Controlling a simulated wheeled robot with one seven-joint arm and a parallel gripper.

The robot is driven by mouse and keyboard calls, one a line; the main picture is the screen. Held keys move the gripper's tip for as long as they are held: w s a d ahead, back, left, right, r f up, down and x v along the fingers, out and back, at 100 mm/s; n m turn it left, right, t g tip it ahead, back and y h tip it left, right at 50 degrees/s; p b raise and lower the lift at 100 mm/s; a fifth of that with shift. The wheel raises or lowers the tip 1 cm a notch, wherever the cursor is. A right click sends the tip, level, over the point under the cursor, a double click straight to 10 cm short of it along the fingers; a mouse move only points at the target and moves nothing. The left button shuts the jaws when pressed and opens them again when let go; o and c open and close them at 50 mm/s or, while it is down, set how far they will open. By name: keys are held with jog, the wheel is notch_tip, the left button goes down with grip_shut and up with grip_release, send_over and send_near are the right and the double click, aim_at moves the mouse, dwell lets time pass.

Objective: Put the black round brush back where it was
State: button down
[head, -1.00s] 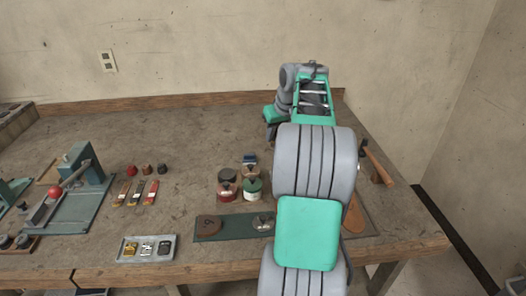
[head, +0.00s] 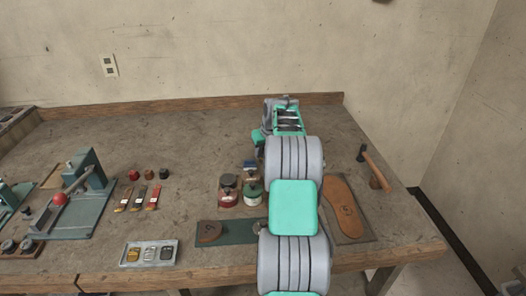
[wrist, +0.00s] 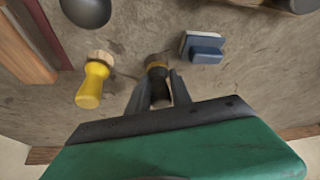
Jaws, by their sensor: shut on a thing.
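The black round brush (wrist: 157,66) is between the fingertips of my gripper (wrist: 153,90) in the wrist view. It has a tan band, and its lower part is hidden between the fingers. My gripper is shut on it, low over the bench; I cannot tell whether the brush touches the bench top. In the head view my arm hides the brush and the fingers. No mark for the brush's place shows clearly.
A yellow-handled brush (wrist: 92,84) lies left of my gripper, and a blue block (wrist: 206,50) lies right, both close. Jars (head: 228,190) stand left of my arm. A hammer (head: 376,168) and a sole (head: 342,207) lie right. The back left bench (head: 170,130) is clear.

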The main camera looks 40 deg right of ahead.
jog(key=c, duration=1.2)
grip_release()
jog(key=shift+f, duration=0.1)
jog(key=shift+o, duration=0.2)
jog(key=v, duration=1.2)
jog(key=s+a+r+n+y, duration=0.1)
jog(key=s+a, duration=0.1)
jog(key=a, duration=1)
jog(key=s+a+r, duration=0.1)
jog(key=a, duration=1.1)
jog(key=s+a+f, duration=0.3)
jog(key=s+a, duration=0.2)
jog(key=s, duration=0.1)
jog(key=s+a+f+n+g, duration=0.1)
jog(key=s+a+f, duration=0.1)
jog(key=s+a, duration=0.4)
jog(key=s+a+f+n, duration=0.1)
jog(key=s+a+f, duration=0.2)
jog(key=s+a, duration=0.2)
jog(key=shift+s+a+f+b, duration=0.15)
jog(key=shift+s+a+b, duration=0.05)
jog(key=shift+s, duration=0.45)
jog(key=shift+s+a+f+b, duration=0.15)
jog(key=shift+s+a, duration=0.05)
jog(key=shift+s, duration=0.4)
jog(key=shift+s+f+g, duration=0.15)
jog(key=shift+f+g, duration=0.05)
jog(key=shift+g, duration=0.1)
